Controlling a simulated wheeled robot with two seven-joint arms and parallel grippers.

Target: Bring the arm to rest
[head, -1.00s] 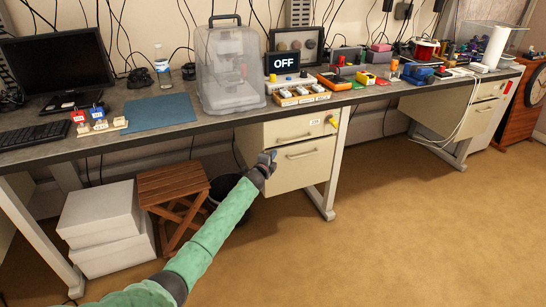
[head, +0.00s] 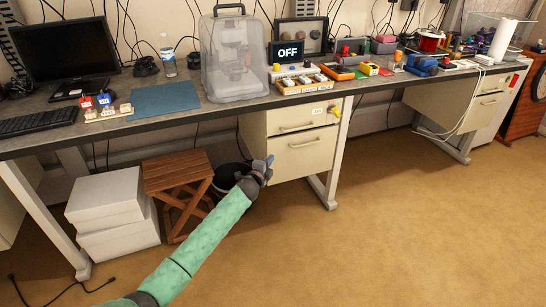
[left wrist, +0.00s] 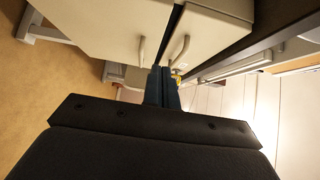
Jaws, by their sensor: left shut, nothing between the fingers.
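My left arm, in a green sleeve, reaches in from the bottom of the head view. Its left gripper (head: 267,162) is shut and empty, in front of the lower drawer of the cream drawer unit (head: 304,158) under the workbench. In the left wrist view the two dark fingers (left wrist: 162,88) are together, with the drawer unit (left wrist: 110,28) and its handles beyond them. I cannot tell the exact gap between fingers and drawer front. My right gripper is in neither view.
The workbench (head: 150,121) carries a monitor, keyboard, clear-covered machine (head: 236,62) and several small devices. Under it stand white boxes (head: 112,205), a wooden stool (head: 178,178) and a black bin (head: 226,178). The floor (head: 420,210) to the right is clear.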

